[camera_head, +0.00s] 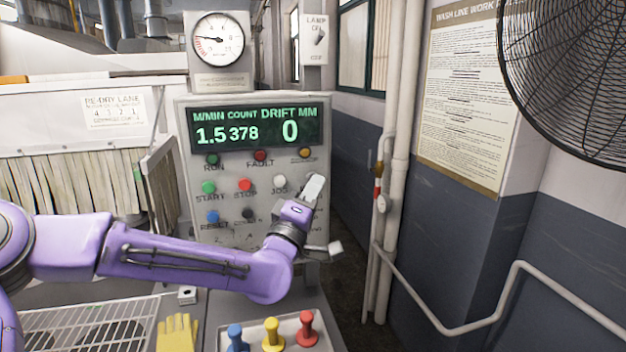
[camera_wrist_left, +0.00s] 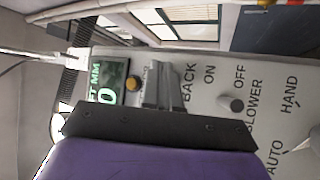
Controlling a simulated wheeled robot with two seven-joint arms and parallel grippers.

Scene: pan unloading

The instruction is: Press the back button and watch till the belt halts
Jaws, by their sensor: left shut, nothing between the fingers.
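The grey control panel (camera_head: 240,240) stands in front of me. Its green display (camera_head: 255,128) reads 1.5 m/min, count 378 and drift 0 mm. My left gripper (camera_head: 314,187) is shut and empty, with its fingertips at the right side of the panel, right of the white JOG button (camera_head: 280,183). In the left wrist view the shut fingers (camera_wrist_left: 162,88) lie beside the BACK label (camera_wrist_left: 188,80). The back button itself is hidden behind the fingers, so contact cannot be told. No belt surface can be clearly made out. My right gripper is out of view.
The red STOP button (camera_head: 245,185) and green START button (camera_head: 208,186) are left of my gripper. Blue, yellow and red knobs stand below on a grey box (camera_head: 255,338), with a yellow glove (camera_head: 178,334) beside it. A fan (camera_head: 570,80) is at upper right.

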